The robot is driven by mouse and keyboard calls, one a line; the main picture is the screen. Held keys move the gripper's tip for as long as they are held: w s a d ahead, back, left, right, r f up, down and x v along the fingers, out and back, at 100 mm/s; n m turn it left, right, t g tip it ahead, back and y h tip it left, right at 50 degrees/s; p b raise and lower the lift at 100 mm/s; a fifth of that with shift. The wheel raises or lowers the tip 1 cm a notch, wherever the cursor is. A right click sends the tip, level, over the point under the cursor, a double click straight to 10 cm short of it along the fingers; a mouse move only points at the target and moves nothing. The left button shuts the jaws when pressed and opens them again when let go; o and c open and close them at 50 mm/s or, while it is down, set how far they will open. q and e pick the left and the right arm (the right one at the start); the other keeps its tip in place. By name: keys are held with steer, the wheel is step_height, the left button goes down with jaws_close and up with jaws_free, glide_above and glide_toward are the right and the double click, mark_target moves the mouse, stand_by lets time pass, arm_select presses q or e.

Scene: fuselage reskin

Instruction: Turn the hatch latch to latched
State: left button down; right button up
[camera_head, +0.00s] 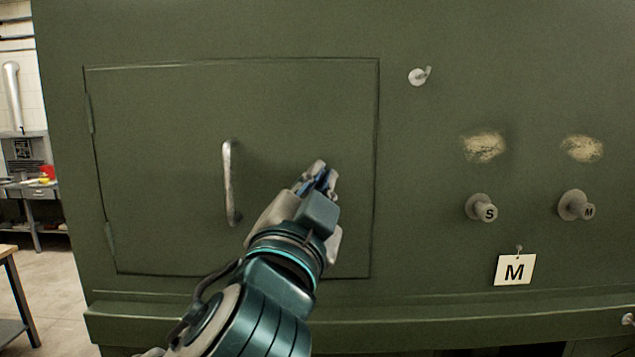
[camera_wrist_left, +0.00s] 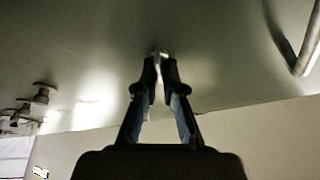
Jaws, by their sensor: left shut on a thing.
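The green hatch (camera_head: 160,130) sits flush in the green wall, its seam visible on all sides and hinges at its left edge. A silver bar handle (camera_head: 229,182) stands on its middle; it also shows at the upper right of the left wrist view (camera_wrist_left: 300,58). My left gripper (camera_head: 322,174) is at the hatch's right part, right of the handle. In the left wrist view my left gripper (camera_wrist_left: 160,72) is shut on a small pale piece, apparently the hatch latch (camera_wrist_left: 160,53). The fingers hide most of it, so its angle cannot be told. My right gripper is not in view.
A ledge (camera_head: 450,316) runs below. A workbench (camera_head: 35,190) stands far left.

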arm_select(q)
steer(key=shift+d+f, duration=0.2)
steer(key=shift+f, duration=0.05)
stand_by(0.4)
steer(key=c, duration=1.4)
jaws_free()
steer(key=shift+o, duration=0.4)
steer(key=shift+r, duration=0.1)
steer(key=shift+d, duration=0.1)
steer(key=v, duration=1.1)
steer(key=shift+s, duration=0.4)
